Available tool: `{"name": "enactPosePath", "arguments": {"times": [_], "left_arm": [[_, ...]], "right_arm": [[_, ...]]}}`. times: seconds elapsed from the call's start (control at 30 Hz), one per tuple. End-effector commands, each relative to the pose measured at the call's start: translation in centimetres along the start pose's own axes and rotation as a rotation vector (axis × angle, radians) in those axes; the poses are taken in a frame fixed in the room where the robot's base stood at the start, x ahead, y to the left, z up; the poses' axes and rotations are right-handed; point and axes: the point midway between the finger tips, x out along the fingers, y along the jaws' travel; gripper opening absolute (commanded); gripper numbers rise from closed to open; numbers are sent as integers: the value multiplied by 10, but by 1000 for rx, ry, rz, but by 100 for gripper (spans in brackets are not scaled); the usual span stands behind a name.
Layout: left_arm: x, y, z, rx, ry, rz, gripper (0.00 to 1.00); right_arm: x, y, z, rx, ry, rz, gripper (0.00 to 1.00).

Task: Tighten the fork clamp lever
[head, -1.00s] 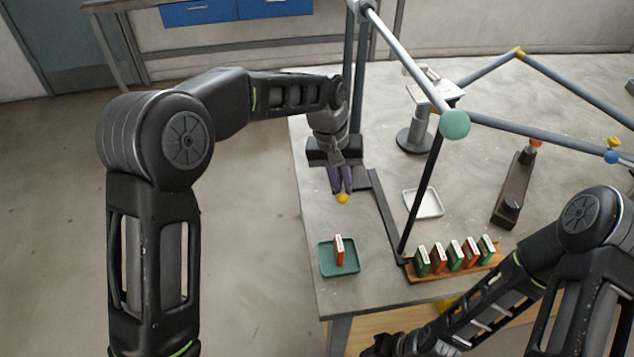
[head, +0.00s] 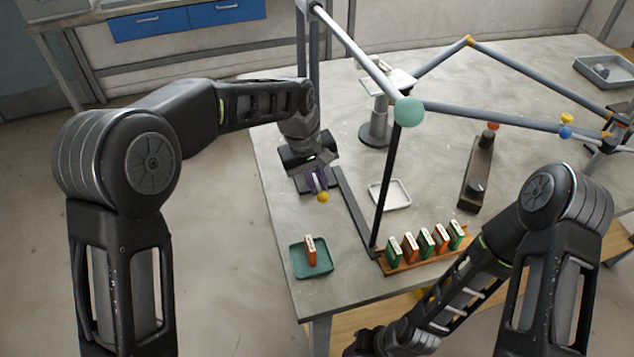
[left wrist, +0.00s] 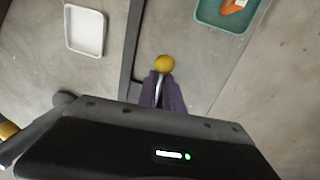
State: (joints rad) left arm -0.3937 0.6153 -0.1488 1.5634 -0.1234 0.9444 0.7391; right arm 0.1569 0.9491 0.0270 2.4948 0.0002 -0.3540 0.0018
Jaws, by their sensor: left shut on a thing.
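The clamp lever shows as a yellow ball knob (head: 323,197) at the near end of the frame jig's left side. In the left wrist view the knob (left wrist: 164,63) sticks out beyond the purple fingers, with a thin silver rod between them. My left gripper (head: 317,182) is shut on this lever; its fingers also show in the left wrist view (left wrist: 161,92). The clamp behind the lever is hidden by the gripper. The jig's grey frame tube (head: 355,50) runs above to a green ball (head: 409,111). My right gripper is mostly hidden low in the head view.
A green tray (head: 298,270) with an orange block lies near the table's front left corner. A wooden rack (head: 400,267) of several green and orange blocks stands right of it.

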Motion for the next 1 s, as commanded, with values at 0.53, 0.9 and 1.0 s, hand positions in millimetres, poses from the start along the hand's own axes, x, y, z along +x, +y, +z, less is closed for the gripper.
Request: {"name": "enactPosePath", "arguments": {"times": [0.53, 0.9, 1.0], "left_arm": [[-1, 1, 0, 0, 1, 2, 32], [-40, 1, -1, 1, 5, 5, 32], [-57, 1, -1, 1, 4, 4, 32]], "right_arm": [[0, 0, 0, 0, 0, 0, 36], [5, 2, 0, -1, 1, -1, 36], [7, 2, -1, -1, 2, -2, 36]]}}
